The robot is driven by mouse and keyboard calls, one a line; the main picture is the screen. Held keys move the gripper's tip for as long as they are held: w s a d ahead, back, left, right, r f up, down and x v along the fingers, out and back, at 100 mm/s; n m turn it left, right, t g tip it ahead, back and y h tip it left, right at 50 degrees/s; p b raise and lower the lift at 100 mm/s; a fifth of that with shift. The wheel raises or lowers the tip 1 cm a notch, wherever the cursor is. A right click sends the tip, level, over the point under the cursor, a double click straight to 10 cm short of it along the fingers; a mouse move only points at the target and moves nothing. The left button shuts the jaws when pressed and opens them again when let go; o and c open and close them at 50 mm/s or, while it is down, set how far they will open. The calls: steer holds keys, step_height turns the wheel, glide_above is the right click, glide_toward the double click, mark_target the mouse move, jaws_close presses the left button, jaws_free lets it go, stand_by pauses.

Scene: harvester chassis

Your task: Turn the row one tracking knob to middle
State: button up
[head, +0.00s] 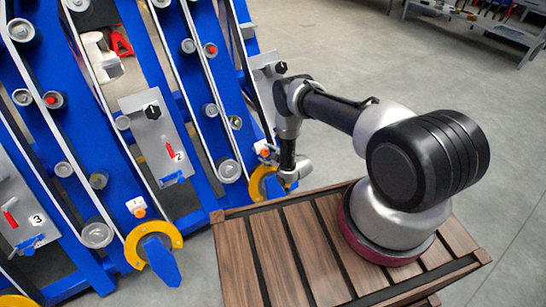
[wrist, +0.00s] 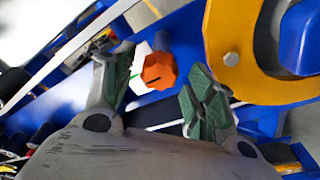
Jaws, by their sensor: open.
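The orange, many-sided knob (wrist: 159,71) shows in the wrist view on a white base, with a short dark mark on its face. In the head view it is the small orange knob (head: 265,153) on the rightmost blue row, taken as row one. My gripper (wrist: 158,88) is open, with one green-padded finger on either side of the knob in the picture. I see gaps between the fingers and the knob; I cannot tell the depth. In the head view the end of my arm is right beside this knob, and the fingers are hard to make out.
A yellow curved guard (wrist: 228,50) stands close to the right finger. A black knob (head: 281,67) sits higher on the same row. The row two plate (head: 150,120) and another orange knob (head: 139,212) are to the left. Open floor (head: 350,45) lies behind.

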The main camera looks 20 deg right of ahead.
steer(key=v, duration=1.1)
